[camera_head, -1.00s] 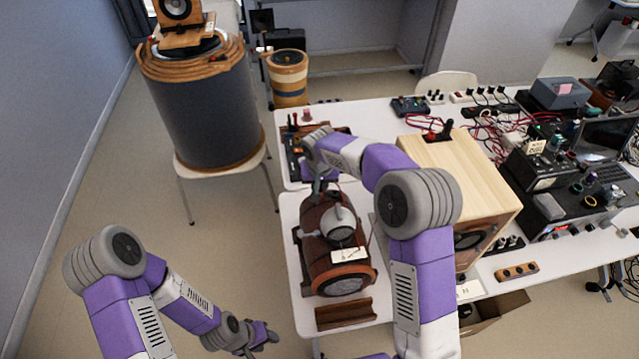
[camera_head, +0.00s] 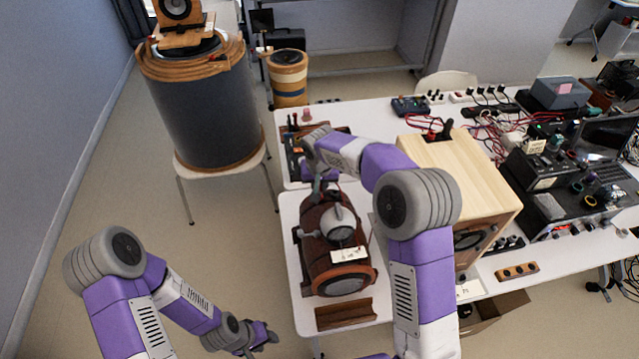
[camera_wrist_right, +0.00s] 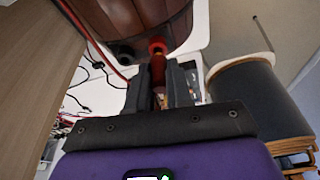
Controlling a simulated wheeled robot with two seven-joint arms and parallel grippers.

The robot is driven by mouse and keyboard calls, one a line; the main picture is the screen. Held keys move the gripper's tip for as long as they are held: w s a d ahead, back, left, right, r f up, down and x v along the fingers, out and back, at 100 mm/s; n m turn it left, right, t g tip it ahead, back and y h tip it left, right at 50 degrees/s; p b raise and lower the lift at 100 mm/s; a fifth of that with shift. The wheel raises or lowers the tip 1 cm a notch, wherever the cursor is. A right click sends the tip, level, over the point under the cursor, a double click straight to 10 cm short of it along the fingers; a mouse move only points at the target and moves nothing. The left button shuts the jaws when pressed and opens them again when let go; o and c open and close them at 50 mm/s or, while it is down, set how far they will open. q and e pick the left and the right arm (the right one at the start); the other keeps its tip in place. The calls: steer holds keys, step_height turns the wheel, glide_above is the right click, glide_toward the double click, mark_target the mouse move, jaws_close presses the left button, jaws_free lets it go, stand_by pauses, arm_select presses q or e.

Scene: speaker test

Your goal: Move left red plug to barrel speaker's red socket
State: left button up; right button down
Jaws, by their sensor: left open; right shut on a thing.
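The barrel speaker (camera_head: 322,235), a brown wooden barrel, lies on the white table; its dark curved end also shows at the top of the right wrist view (camera_wrist_right: 125,18). My right gripper (camera_wrist_right: 160,84) is shut on the red plug (camera_wrist_right: 158,68). The plug's tip meets the red socket (camera_wrist_right: 157,46) on the barrel; I cannot tell how deep it sits. A black socket (camera_wrist_right: 123,54) is left of it. In the head view my right gripper (camera_head: 319,184) is at the barrel's far end, and the plug is hidden. My left gripper (camera_head: 268,338) is open and empty, left of the table.
A light wooden speaker box (camera_head: 450,165) stands right of the barrel, close to my right arm. A brown wooden stand (camera_head: 345,314) lies at the table's front. A red cable (camera_wrist_right: 88,38) runs past in the wrist view. A large grey drum (camera_head: 210,115) stands at left.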

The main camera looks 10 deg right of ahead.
steer(key=shift+f+b, duration=0.65)
steer(key=shift+f, duration=0.3)
steer(key=c, duration=1)
jaws_free()
steer(key=shift+o, duration=0.2)
steer(key=shift+r, duration=0.1)
steer(key=shift+r+p, duration=2.65)
steer(key=shift+r, duration=1.1)
